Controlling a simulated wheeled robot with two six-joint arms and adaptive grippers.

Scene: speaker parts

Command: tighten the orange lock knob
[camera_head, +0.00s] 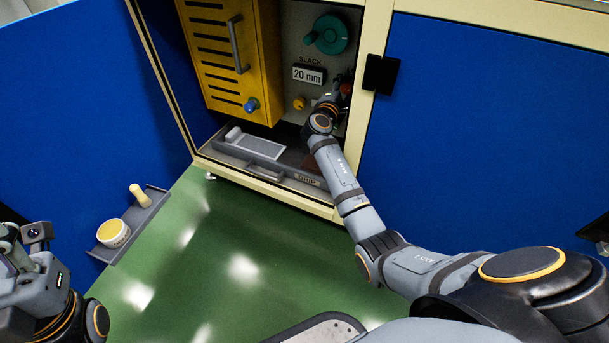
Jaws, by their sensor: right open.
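A small yellow-orange knob (299,103) sticks out of the grey panel inside the cabinet, below the "20 mm" display (309,75) labelled SLACK. It looks like the lock knob. My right gripper (340,92) is inside the cabinet, just right of the knob and apart from it in the picture. It is open; its fingers are small and partly hidden by the wrist. A small reddish part (346,88) shows beside it, too small to make out. A teal handwheel (328,36) is above the display. My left gripper (12,240) is at the lower left edge, partly cut off.
A yellow slotted door (228,55) with a grey handle and blue knob stands left of the panel. A grey drawer or tray (265,170) lies below. Blue doors flank the opening. A small shelf (150,208) holds a yellow-topped tub (112,232). The green floor is clear.

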